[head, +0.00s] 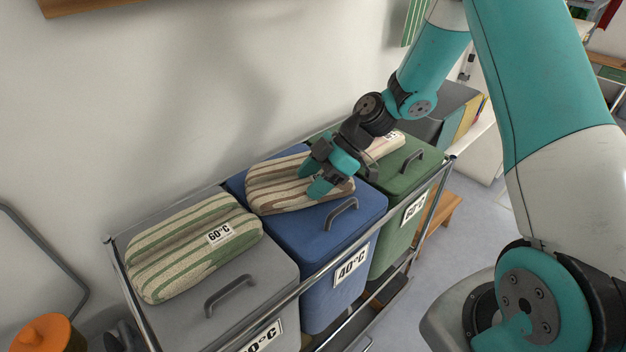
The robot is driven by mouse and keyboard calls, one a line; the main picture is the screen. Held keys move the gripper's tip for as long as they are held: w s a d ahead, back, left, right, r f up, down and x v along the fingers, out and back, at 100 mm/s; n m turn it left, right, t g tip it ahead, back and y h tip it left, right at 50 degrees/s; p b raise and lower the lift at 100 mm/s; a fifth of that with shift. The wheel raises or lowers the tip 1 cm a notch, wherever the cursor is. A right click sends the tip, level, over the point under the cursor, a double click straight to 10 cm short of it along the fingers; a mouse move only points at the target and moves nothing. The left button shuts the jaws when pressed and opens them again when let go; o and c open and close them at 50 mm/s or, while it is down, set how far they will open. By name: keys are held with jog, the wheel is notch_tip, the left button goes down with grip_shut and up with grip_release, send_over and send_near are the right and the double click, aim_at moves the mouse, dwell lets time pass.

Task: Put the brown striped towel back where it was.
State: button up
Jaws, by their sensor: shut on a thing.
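The brown striped towel (275,186) is folded and lies on, or just over, the lid of the blue bin (310,230); I cannot tell if it touches the lid. My gripper (326,181) is shut on the towel's right end, coming down from the upper right. The towel's right end is partly hidden by the fingers. The blue bin carries a 40°C label (351,266) on its front and a dark handle (341,213) on its lid.
A green striped towel (180,254) with a 60°C tag lies on the grey bin (272,268) at left. A pale towel (385,145), partly hidden by my arm, lies on the green bin (410,178), labelled 60°C. A metal rail (300,291) runs along the bins' front; a wall stands behind.

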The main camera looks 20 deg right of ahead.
jog(key=o, duration=1.2)
jog(key=shift+o, duration=0.2)
jog(key=v, duration=1.1)
jog(key=shift+d+r+p, duration=0.1)
jog(key=shift+r+p, duration=0.05)
jog(key=shift+p, duration=0.2)
jog(key=shift+s+r, duration=0.1)
jog(key=shift+r, duration=0.15)
jog(key=s+a+r+m+g+h, duration=0.1)
jog(key=s+a+r+m+h, duration=0.25)
jog(key=s+a+r, duration=0.5)
jog(key=s+a+m, duration=0.3)
jog(key=s, duration=0.3)
jog(key=s+a+r+m+h, duration=0.1)
jog(key=s+a+m, duration=0.2)
jog(key=s, duration=0.4)
jog(key=shift+s, duration=0.35)
